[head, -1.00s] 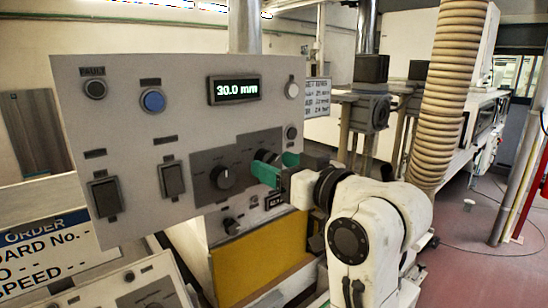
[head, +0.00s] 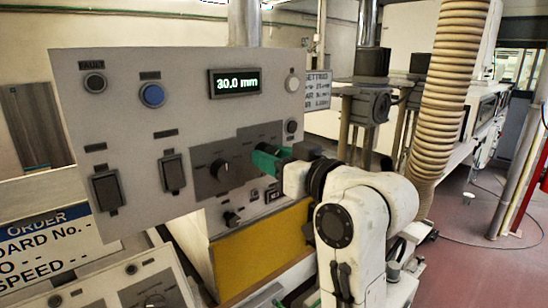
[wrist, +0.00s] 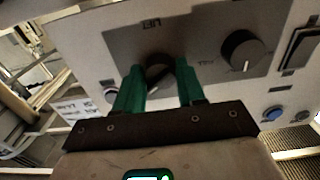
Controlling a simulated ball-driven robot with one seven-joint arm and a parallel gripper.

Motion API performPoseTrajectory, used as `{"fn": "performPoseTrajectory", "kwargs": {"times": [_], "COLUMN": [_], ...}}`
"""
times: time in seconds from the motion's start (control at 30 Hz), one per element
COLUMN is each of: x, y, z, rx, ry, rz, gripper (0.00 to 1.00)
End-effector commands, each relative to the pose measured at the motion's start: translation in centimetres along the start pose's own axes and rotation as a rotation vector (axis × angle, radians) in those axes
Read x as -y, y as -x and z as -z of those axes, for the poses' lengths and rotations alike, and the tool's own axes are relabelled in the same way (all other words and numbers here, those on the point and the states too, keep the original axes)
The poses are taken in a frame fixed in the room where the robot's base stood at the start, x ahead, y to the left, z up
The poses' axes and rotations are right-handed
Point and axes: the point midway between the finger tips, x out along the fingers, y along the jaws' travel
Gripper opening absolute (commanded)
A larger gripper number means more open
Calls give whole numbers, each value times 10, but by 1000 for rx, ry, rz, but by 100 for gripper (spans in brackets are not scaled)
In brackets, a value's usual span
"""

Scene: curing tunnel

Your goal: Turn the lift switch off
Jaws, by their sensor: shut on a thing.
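The lift switch (wrist: 159,68) is a round dark knob on a dark grey plate, under an upside-down LIFT label in the wrist view. A pale line on it slants. My gripper (wrist: 160,82) has green fingers, one on each side of the knob, and is shut on it. In the head view my gripper (head: 264,160) reaches the panel from the right, and its fingers mostly hide the lift switch.
A second knob (head: 219,170) sits beside it on the same plate. The grey panel (head: 190,120) also carries a display (head: 236,83) reading 30.0 mm, a blue button (head: 152,95) and two rocker switches (head: 173,174). A ribbed hose (head: 452,90) hangs behind my arm.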

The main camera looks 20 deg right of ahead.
Motion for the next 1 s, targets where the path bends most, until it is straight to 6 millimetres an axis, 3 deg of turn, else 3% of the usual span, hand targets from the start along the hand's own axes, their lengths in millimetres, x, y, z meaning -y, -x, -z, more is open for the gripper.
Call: {"fn": "performPoseTrajectory", "kwargs": {"times": [0.47,1.0], "x": [-1,-2], "y": [0,0], "z": [-1,-2], "rx": [1,1], "ry": [78,537], "rz": [-1,-2], "gripper": [9,9]}}
